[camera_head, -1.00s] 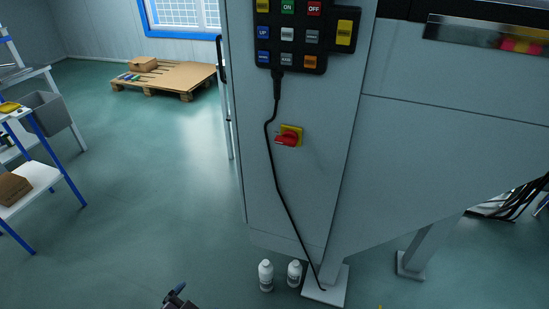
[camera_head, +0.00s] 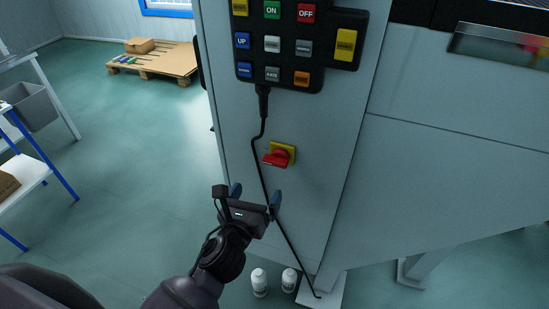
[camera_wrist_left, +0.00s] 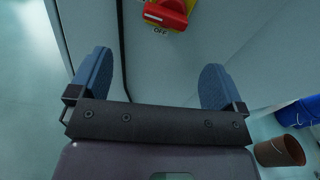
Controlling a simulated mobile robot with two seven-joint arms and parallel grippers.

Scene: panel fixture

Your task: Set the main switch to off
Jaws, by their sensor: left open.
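The main switch is a red rotary handle (camera_head: 276,159) on a yellow plate (camera_head: 288,150), mounted on the front of the grey cabinet. My right gripper is not in view.
A black button panel (camera_head: 290,50) hangs above the switch, and its black cable (camera_head: 262,130) runs down close to the switch and gripper. Two white bottles (camera_head: 260,283) stand on the floor by the cabinet foot. Open floor lies to the left.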

